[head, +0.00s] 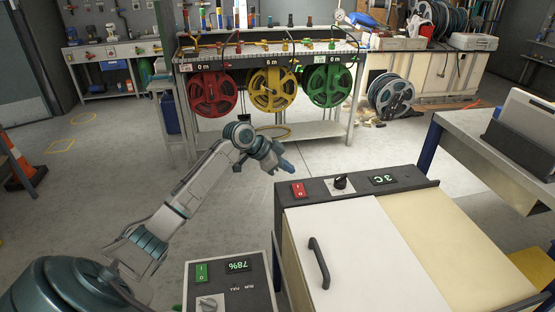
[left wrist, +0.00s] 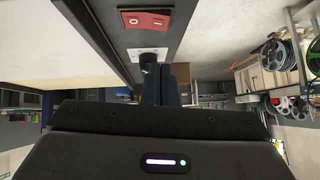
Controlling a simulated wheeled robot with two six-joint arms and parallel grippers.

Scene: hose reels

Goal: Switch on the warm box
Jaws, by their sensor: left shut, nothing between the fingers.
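The warm box (head: 345,250) stands right of centre in the head view, with a pale lid and a black handle (head: 319,262). Its dark back panel holds a red rocker switch (head: 298,190), a black knob (head: 340,182) and a lit display (head: 383,180). My left gripper (head: 288,167) is shut and empty, just behind and above the panel near the red switch. In the left wrist view the red switch (left wrist: 145,19), marked O and I, and the knob (left wrist: 148,58) show beyond my shut fingers (left wrist: 168,85). I cannot tell whether they touch anything. My right gripper is not in view.
A second unit (head: 230,286) with a green switch and a 78% display stands left of the box. Red (head: 213,93), yellow (head: 272,89) and green (head: 329,85) hose reels hang at the back. A grey table (head: 480,150) is at right. Floor behind the box is clear.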

